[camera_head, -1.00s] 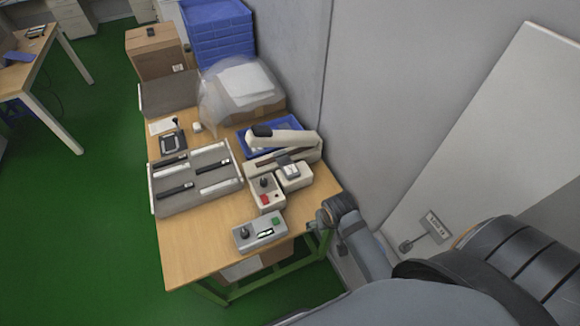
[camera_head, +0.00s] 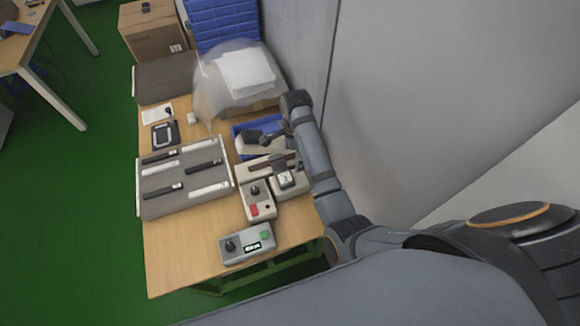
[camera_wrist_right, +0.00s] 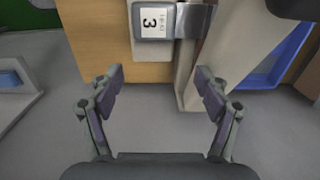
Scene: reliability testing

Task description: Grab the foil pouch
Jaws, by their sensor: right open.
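I cannot pick out a foil pouch with certainty in either view. A clear plastic bag (camera_head: 207,92) with white sheets (camera_head: 245,72) sits in a box at the back of the table. My left gripper is not in view.
A grey rack (camera_head: 152,208) with black and white strips lies at the left of the wooden table (camera_head: 180,265). A control box (camera_head: 247,243) stands at the front, and a small display block (camera_head: 287,180) beside my arm. A grey wall rises on the right.

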